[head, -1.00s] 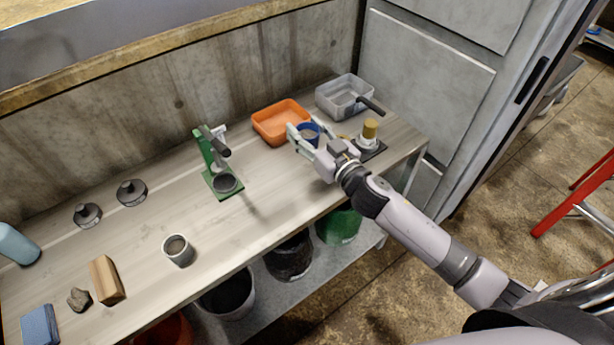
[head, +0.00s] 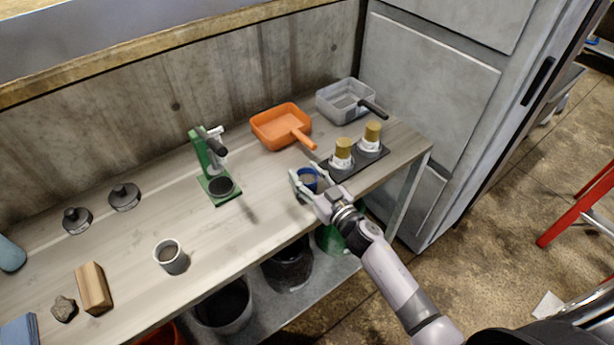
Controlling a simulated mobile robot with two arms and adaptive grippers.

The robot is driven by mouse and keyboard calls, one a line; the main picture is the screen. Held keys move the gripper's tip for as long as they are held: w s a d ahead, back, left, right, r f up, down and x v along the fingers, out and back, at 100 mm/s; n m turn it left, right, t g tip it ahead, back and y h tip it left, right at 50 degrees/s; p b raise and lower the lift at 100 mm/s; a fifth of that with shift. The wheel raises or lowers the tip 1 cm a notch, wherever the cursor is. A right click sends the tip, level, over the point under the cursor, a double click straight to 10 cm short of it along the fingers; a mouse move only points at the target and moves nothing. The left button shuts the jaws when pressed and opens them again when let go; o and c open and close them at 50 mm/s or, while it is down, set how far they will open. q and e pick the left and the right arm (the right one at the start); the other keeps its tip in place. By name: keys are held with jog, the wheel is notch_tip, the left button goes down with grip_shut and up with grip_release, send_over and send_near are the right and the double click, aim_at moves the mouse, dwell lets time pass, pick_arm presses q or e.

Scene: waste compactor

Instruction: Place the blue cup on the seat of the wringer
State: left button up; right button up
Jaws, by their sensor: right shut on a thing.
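The blue cup (head: 309,180) is held between the fingers of my right gripper (head: 306,184), which is shut on it. The cup is near the table's front edge, left of the dark tray; whether it touches the table I cannot tell. The wringer (head: 207,163) is a green press with a dark lever, standing upright on the table to the left of my gripper. Its seat (head: 220,186) is a dark round disc on the green base, and nothing stands on it. My left gripper is not in view.
A grey-white cup (head: 171,256) stands front left of the wringer. An orange pan (head: 276,127) and a grey pan (head: 340,104) lie at the back. A dark tray (head: 357,163) holds two white, yellow-topped pieces. Table between wringer and my gripper is clear.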

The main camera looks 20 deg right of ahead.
jog(key=shift+f, duration=0.2)
jog(key=o, duration=1.2)
